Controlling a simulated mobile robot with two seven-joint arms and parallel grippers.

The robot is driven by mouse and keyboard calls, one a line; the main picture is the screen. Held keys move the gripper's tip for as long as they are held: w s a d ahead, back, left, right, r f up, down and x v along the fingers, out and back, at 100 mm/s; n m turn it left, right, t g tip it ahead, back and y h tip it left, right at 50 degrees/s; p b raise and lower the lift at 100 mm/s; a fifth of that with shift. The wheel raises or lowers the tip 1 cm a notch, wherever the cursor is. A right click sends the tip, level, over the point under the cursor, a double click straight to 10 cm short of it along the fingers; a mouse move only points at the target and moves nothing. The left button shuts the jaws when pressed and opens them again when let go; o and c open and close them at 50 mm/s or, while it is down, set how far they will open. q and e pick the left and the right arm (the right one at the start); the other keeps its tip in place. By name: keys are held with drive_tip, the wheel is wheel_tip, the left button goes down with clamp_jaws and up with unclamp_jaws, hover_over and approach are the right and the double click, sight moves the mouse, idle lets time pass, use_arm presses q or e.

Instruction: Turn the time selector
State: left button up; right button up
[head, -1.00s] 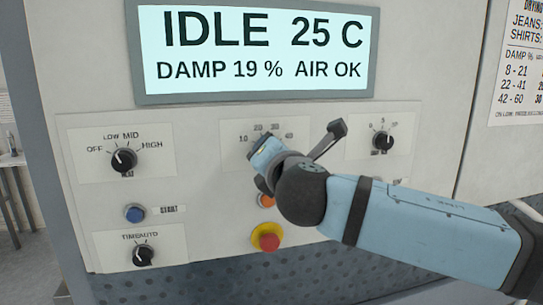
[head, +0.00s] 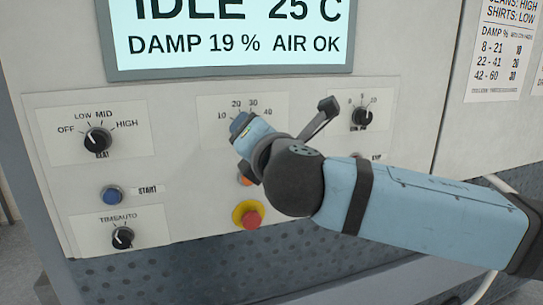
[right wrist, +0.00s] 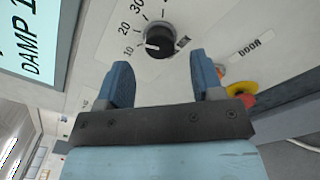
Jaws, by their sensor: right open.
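The time selector is a black round knob (right wrist: 159,41) with a scale marked 10, 20, 30 and more in the right wrist view. Its white pointer mark faces the 10 side. In the head view my gripper hides the knob, and only its plate (head: 212,105) and the numbers 10 to 40 show. My right gripper (right wrist: 161,63) is open and empty, its two blue fingers apart, with the knob between and beyond the fingertips. In the head view this gripper (head: 242,124) is in front of the plate. I cannot tell whether it touches the knob. My left gripper is not in view.
The panel also has a heat knob (head: 98,140), a blue start button (head: 112,195), a time/auto switch (head: 122,237), a red button on yellow (head: 249,216) and another knob (head: 362,118) at right. The display (head: 230,38) reads IDLE, 25 C, DAMP 19 %, AIR OK.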

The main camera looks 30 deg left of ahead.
drive_tip(key=b+v, duration=0.1)
drive_tip(key=v, duration=0.9)
drive_tip(key=shift+b, duration=0.35)
